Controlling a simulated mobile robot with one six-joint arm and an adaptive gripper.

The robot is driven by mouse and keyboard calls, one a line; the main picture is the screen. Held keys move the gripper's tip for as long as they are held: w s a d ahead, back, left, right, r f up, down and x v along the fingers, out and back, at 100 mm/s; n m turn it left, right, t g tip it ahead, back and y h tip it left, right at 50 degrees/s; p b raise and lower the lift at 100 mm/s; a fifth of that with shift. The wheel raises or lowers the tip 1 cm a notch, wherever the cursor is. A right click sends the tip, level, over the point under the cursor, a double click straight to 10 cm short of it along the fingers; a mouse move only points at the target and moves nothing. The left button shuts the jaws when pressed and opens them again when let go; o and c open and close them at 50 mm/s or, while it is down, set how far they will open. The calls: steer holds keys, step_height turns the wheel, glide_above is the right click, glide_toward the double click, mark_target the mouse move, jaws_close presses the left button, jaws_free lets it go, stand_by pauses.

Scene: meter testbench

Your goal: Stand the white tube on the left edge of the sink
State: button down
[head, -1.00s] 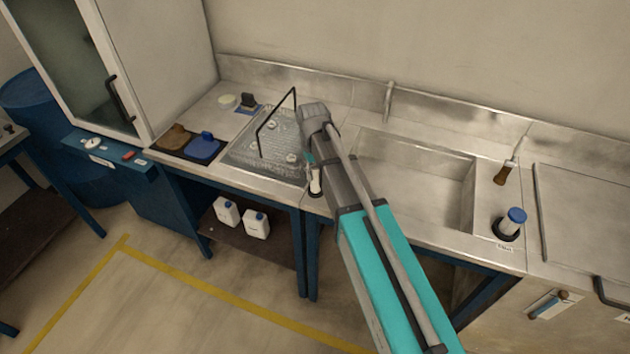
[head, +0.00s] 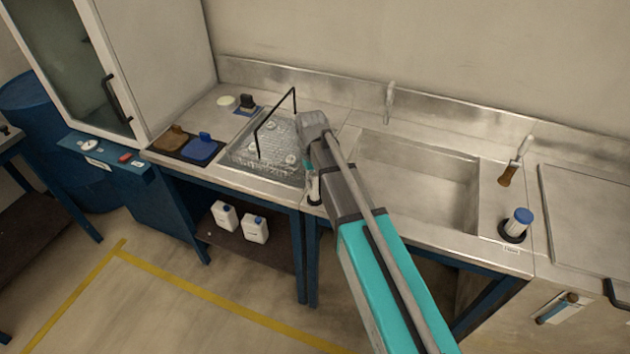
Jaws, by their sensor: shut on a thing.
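The white tube (head: 313,187) is a small upright cylinder with a dark ring at its foot, at the front of the strip left of the sink (head: 425,160). My gripper (head: 309,168) is at the tube's upper end, shut on it. My arm hides most of the fingers and the sink's left rim. The tube's foot looks very near the steel top; I cannot tell whether it touches.
Left of the tube is a sunken bath (head: 238,160) with a black frame handle (head: 258,140). Right of the sink stand a blue-capped container (head: 517,222) in a dark ring and a wooden-handled tool (head: 507,175). A cabinet (head: 165,60) rises at left.

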steer(key=shift+c, duration=1.5)
jaws_free()
steer(key=shift+r, duration=0.1)
steer(key=r+p, duration=0.4)
steer(key=w+r+p, duration=0.1)
steer(key=r+p, duration=0.7)
steer(key=shift+w+a, duration=0.3)
steer(key=shift+a, duration=0.1)
steer(key=shift+d, duration=0.1)
steer(key=s+d+m, duration=0.2)
steer(key=s+d, duration=0.5)
steer(key=d, duration=0.2)
steer(key=s+d+m+t, duration=0.1)
steer(key=s+d+m, duration=0.2)
steer(key=s+d, duration=0.4)
steer(key=d, duration=0.3)
steer(key=shift+s+d+f+t+y, duration=0.15)
steer(key=shift+s+d+t+y, duration=0.15)
steer(key=shift+y, duration=0.1)
